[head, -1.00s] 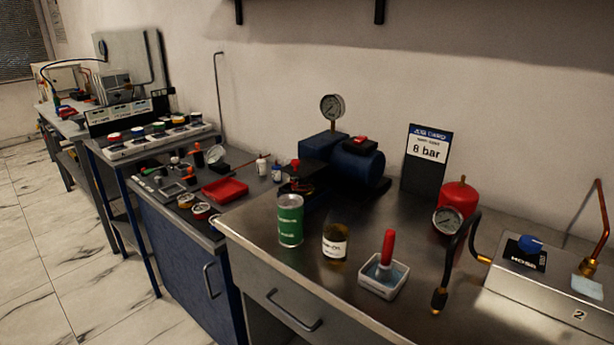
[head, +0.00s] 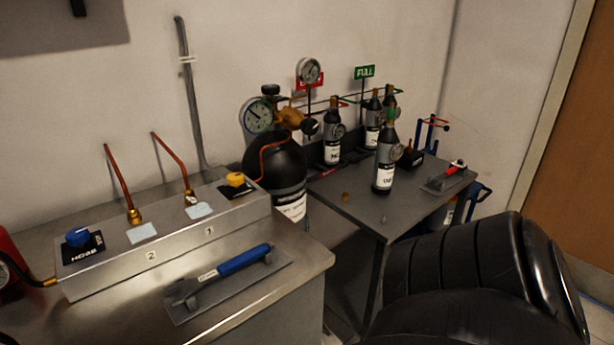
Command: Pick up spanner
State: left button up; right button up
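The spanner (head: 238,261) has a blue handle and a grey metal head. It lies on a flat grey holder (head: 190,316) on the steel bench, lower middle of the head view. Its head points left and its handle points up and right, with small supports under it. Neither of my grippers is in view, and nothing is touching the spanner.
Behind the spanner is a steel box (head: 175,252) with two copper pipes and blue and yellow knobs. A black gas cylinder (head: 275,165) with gauges stands beyond the bench. A dark table (head: 360,212) at right holds small bottles and a red-handled tool (head: 456,167).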

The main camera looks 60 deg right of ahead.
aim_at(188, 287)
jog(key=z, duration=0.45)
jog(key=k, duration=0.4)
jog(key=z, duration=0.8)
jog(key=i, duration=0.5)
jog(key=u, duration=0.05)
